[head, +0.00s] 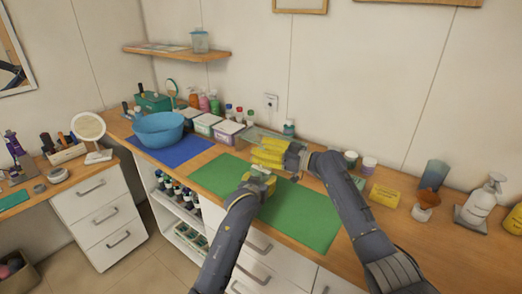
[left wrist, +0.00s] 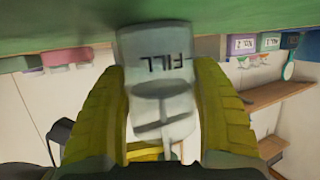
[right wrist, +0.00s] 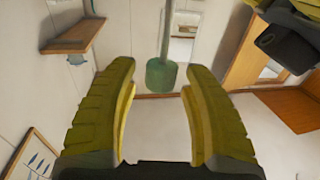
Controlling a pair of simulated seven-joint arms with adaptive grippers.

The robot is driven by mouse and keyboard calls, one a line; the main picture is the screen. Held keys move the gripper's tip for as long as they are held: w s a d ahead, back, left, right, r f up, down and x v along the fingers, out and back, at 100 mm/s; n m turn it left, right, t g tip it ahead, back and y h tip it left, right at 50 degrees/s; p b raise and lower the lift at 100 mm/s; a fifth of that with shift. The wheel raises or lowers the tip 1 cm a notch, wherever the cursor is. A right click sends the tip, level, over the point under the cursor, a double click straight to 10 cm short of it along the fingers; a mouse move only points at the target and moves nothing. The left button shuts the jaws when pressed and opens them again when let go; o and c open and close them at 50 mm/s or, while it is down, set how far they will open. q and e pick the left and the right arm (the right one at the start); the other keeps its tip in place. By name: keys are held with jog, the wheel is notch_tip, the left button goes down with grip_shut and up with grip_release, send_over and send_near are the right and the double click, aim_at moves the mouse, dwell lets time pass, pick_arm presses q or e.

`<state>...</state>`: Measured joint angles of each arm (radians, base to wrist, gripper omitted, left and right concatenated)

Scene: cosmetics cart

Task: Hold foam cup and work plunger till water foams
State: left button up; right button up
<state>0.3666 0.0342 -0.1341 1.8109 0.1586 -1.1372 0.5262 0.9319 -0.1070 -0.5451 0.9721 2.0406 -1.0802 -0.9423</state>
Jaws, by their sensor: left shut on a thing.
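The foam cup (left wrist: 158,82) is a clear grey cup marked FILL, upside down in the left wrist view, with a plunger disc and thin rod visible inside. My left gripper (head: 261,180) is shut on the cup's sides, low over the green mat (head: 312,220). The plunger's green knob (right wrist: 162,75) on its rod shows in the right wrist view, ahead of and between the open fingers of my right gripper (head: 267,155); they do not touch it. In the head view the grippers mostly hide the cup and knob.
A blue bowl (head: 157,131) stands on a blue mat (head: 186,152) to the left. Bottles and tubs line the back of the counter. The green mat's right part is clear.

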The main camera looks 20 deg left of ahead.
aim_at(261, 168)
grip_shut()
jog(key=shift+f, duration=0.1)
notch_tip(261, 168, down, 5)
dwell(0.4)
jog(key=shift+o, duration=0.7)
grip_release()
jog(key=shift+d, duration=0.15)
jog(key=s+d, duration=0.1)
jog(key=d, duration=1)
jog(key=shift+s+d, duration=0.35)
jog(key=shift+s, duration=0.05)
